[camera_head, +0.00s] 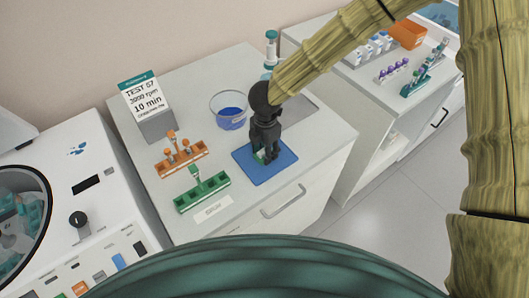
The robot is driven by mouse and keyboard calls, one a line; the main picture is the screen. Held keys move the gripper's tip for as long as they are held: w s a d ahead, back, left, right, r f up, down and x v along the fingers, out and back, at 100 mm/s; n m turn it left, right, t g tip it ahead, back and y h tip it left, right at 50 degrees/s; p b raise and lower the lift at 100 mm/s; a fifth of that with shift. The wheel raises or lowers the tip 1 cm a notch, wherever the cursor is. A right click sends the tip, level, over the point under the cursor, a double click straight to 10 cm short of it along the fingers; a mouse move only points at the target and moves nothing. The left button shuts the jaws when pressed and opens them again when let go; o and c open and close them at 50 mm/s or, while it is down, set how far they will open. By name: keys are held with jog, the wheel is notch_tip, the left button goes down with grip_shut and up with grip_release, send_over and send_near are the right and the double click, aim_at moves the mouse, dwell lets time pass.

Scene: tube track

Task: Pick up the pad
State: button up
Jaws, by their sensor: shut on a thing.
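A flat blue square pad (281,171) lies on the white counter near its front edge. My black gripper (265,157) points down over the middle of this blue square, with its fingertips low at the surface. It is shut on a small pale and green thing (258,156) that shows beside the left finger. The fingers hide most of that thing, so its shape is unclear. I cannot tell whether it touches the blue square.
A green rack (203,196) and an orange rack (183,161) stand to the left. A clear cup with blue liquid (230,113) and a sign block (146,103) stand behind. A label (212,209) lies at the front edge. A second counter (385,86) holds several racks.

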jog(key=shift+r, duration=0.15)
jog(key=shift+r+b, duration=0.6)
jog(key=shift+s+a+r+b, duration=0.1)
jog(key=shift+s+r+b, duration=0.05)
jog(key=shift+r+b, duration=0.25)
jog(key=shift+s+a+r+b, duration=0.15)
jog(key=shift+r+b, duration=0.15)
jog(key=shift+r, duration=0.2)
jog(key=s+a+b, duration=0.1)
jog(key=s+a, duration=0.1)
jog(key=s, duration=0.2)
jog(key=s+a+r+b, duration=0.1)
jog(key=s+a+b, duration=0.1)
jog(key=s, duration=0.3)
jog(key=s+a+b, duration=0.2)
jog(key=s, duration=0.3)
jog(key=shift+a+r, duration=0.2)
jog(key=shift+r, duration=0.15)
jog(key=shift+o, duration=1)
jog(key=shift+c, duration=1.4)
